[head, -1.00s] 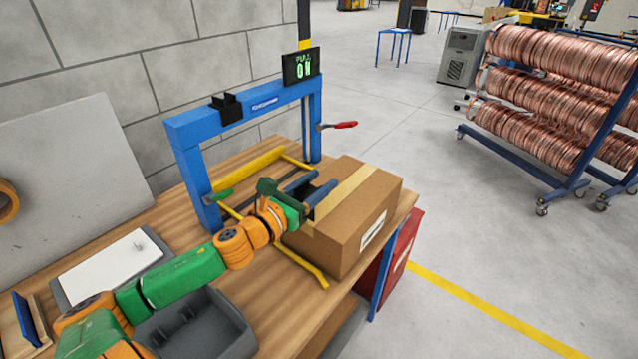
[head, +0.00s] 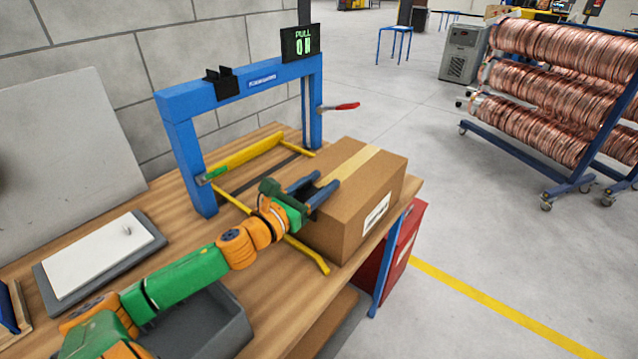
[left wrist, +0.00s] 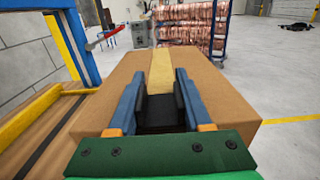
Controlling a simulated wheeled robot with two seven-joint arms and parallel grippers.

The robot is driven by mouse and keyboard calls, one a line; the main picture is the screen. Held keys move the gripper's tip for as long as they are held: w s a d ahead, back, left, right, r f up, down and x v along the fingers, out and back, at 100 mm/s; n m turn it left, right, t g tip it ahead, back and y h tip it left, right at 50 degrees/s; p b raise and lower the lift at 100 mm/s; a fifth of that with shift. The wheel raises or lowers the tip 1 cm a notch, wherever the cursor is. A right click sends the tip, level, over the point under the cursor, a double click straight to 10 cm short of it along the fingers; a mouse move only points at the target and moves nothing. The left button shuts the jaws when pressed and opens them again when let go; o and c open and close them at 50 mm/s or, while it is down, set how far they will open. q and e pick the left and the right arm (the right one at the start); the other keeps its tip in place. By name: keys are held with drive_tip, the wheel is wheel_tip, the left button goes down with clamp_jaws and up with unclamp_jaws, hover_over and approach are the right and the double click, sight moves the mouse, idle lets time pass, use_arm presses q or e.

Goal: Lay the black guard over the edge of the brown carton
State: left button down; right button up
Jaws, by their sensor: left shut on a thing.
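The brown carton (head: 362,222) stands on the right end of the wooden bench, with a tan tape strip along its top. It also fills the middle of the left wrist view (left wrist: 218,92). My left gripper (head: 324,190) reaches over the carton's left top edge. Its two blue fingers with black pads show in the left wrist view (left wrist: 162,88). They are shut on the black guard (left wrist: 160,114), a dark piece between them, low over the carton top. The fingers hide most of the guard, and I cannot tell whether it touches the carton. My right gripper is not in view.
A blue frame (head: 178,150) with a display (head: 302,45) and a black bracket (head: 222,82) stands behind the carton. Yellow rails (head: 308,256) run beside the carton. A grey bin (head: 215,325) and a white plate (head: 98,258) lie on the bench.

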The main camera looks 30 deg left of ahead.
sight(303, 197)
use_arm(q)
drive_tip(key=shift+f, duration=0.1)
drive_tip(key=shift+c, duration=1.3)
unclamp_jaws()
drive_tip(key=shift+s+f, duration=0.1)
drive_tip(key=shift+s, duration=0.2)
drive_tip(key=shift+s+a+b, duration=0.15)
drive_tip(key=shift+s+b, duration=0.05)
drive_tip(key=shift+s, duration=1.45)
drive_tip(key=shift+s+a+b, duration=0.1)
drive_tip(key=shift+s+b, duration=0.1)
drive_tip(key=shift+s, duration=1.4)
